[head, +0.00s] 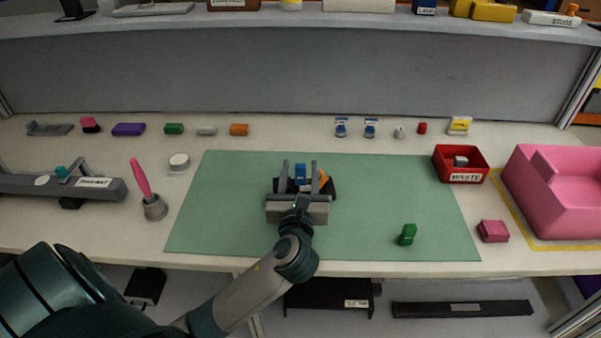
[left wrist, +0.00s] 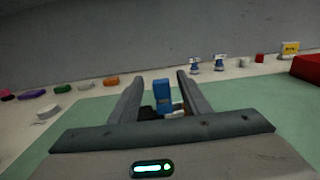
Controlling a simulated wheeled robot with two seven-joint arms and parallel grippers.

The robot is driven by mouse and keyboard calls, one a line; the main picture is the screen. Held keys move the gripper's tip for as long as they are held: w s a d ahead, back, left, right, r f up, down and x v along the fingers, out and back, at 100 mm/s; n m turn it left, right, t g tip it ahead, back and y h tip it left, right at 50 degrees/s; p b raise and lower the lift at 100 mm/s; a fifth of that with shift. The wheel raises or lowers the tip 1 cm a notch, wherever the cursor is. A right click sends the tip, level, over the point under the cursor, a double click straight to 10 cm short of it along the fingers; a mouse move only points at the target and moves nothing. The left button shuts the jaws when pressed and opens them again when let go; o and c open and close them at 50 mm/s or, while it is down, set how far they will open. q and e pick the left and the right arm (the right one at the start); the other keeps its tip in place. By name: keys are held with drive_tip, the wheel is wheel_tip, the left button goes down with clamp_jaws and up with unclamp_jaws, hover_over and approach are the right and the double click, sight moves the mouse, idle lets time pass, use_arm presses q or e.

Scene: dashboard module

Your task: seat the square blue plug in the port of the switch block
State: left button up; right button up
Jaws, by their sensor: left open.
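The blue plug (head: 300,171) stands upright between the fingers of my left gripper (head: 300,166), near the middle of the green mat. The gripper is open, with a gap on either side of the plug; this also shows in the left wrist view, where the blue plug (left wrist: 162,90) is between the two grey fingers (left wrist: 159,76). A dark block (head: 329,188) with an orange part, apparently the switch block, lies under and around the gripper, mostly hidden by it. The port and the plug's lower end are hidden, so I cannot tell how deep the plug sits. My right gripper is out of view.
The green mat (head: 220,220) is mostly clear, with a green piece (head: 407,234) at its right. A red waste bin (head: 450,158) and a large pink bin (head: 560,190) stand at the right. A grey cup (head: 155,208) with a pink tool is at the left. Small parts line the back.

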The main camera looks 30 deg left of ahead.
sight(301, 164)
use_arm(q)
drive_tip(key=shift+w+a, duration=0.15)
drive_tip(key=shift+w, duration=0.1)
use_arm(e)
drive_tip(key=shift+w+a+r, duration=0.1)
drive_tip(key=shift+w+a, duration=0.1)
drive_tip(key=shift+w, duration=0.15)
use_arm(q)
drive_tip(key=shift+p+x, duration=0.35)
drive_tip(key=shift+x, duration=1.6)
drive_tip(key=shift+w+a+f, duration=0.1)
drive_tip(key=shift+w+a, duration=0.15)
drive_tip(key=shift+w, duration=0.35)
drive_tip(key=shift+c, duration=0.6)
clamp_jaws()
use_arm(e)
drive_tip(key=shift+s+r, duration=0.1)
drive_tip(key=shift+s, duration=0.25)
